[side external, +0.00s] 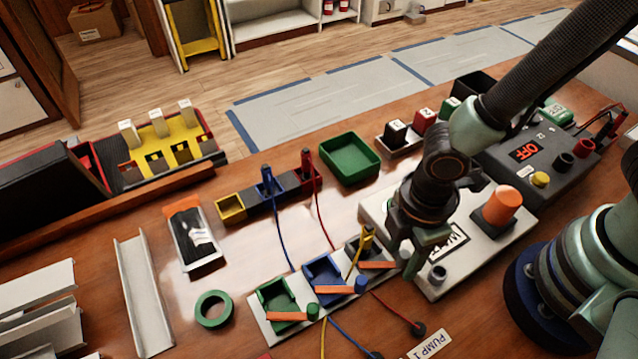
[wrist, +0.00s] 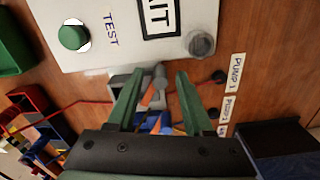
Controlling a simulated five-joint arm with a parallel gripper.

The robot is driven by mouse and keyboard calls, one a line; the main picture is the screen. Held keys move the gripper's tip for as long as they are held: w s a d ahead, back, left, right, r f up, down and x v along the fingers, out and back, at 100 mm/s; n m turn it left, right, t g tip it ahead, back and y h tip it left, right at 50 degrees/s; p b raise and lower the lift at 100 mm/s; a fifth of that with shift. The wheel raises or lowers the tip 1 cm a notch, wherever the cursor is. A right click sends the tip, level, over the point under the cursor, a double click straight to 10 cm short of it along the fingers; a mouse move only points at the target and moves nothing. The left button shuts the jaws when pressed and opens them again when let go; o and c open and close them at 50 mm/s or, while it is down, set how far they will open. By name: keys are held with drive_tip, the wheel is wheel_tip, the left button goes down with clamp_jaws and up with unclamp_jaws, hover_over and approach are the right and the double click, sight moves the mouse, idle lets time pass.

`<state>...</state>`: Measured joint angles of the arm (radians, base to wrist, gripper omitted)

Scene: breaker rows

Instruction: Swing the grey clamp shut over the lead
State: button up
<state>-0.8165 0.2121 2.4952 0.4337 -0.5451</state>
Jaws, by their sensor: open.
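The grey clamp (side external: 357,246) is at the right end of a white strip, next to a blue clamp (side external: 322,272) and a green clamp (side external: 273,294). The red lead (wrist: 93,102) reaches the grey clamp from the left and leaves to the right. I cannot tell how far the clamp is closed.
A white panel (side external: 470,262) with an orange button (side external: 500,208) and a grey knob stands close to my gripper. A yellow lead (side external: 355,262) stands near the grey clamp. A green tray (side external: 350,172) is behind. A PUMP 1 label (side external: 430,344) lies in front. Bare table shows around the green tape roll (side external: 213,323).

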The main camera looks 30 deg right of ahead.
clamp_jaws()
drive_tip(key=shift+s, duration=0.1)
drive_tip(key=m, duration=0.2)
drive_tip(key=a+m, duration=0.1)
drive_tip(key=m, duration=0.1)
drive_tip(key=s+m, duration=0.1)
drive_tip(key=shift+a+m, duration=0.2)
drive_tip(key=shift+m, duration=0.2)
drive_tip(key=m, duration=0.2)
drive_tip(key=a+m, duration=0.1)
drive_tip(key=shift+s, duration=0.25)
drive_tip(key=shift+a+m, duration=0.2)
drive_tip(key=shift+m, duration=0.6)
drive_tip(key=shift+a+m, duration=0.15)
drive_tip(key=shift+m, duration=0.65)
drive_tip(key=shift+a, duration=0.1)
